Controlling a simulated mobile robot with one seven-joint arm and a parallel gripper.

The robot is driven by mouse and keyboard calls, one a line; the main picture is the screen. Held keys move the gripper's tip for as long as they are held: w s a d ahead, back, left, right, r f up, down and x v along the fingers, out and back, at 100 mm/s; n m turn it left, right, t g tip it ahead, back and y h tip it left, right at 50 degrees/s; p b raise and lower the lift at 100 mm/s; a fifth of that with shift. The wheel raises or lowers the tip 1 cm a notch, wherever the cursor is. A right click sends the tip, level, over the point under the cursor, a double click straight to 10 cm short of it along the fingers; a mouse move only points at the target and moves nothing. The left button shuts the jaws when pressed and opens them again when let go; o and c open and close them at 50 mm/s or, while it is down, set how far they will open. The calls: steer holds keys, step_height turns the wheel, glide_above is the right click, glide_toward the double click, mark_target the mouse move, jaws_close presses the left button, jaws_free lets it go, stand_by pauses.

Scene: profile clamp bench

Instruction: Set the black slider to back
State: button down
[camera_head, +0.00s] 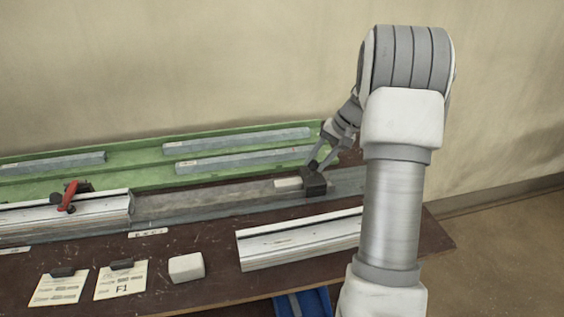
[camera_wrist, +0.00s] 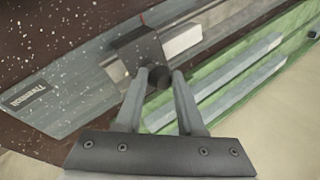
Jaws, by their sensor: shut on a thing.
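The black slider (camera_head: 315,186) is a dark block with a round knob, sitting on the grey rail (camera_head: 220,200) toward its right end. It also shows in the wrist view (camera_wrist: 138,52). My gripper (camera_head: 318,164) reaches down to it from the right. In the wrist view, the two fingertips of my gripper (camera_wrist: 160,77) are closed around the dark knob. A pale block (camera_head: 288,184) lies right beside the slider on its left. The slider's underside is hidden.
A green tray (camera_head: 140,178) with several grey bars stands behind the rail. A red-handled clamp (camera_head: 68,197) sits on a pale profile at left. Another pale profile (camera_head: 298,240), a white block (camera_head: 186,267) and two cards (camera_head: 121,281) lie in front.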

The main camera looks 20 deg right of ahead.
steer(key=s+d+p, duration=0.1)
steer(key=d+p, duration=0.1)
steer(key=d, duration=0.6)
steer(key=s+d+p, duration=0.2)
steer(key=d, duration=0.7)
steer(key=shift+s, duration=0.25)
steer(key=shift+d, duration=0.2)
steer(key=c, duration=0.5)
jaws_free()
steer(key=p+v, duration=0.3)
steer(key=v, duration=1.4)
steer(key=shift+s+d+r, duration=0.1)
steer(key=shift+d+r, duration=0.05)
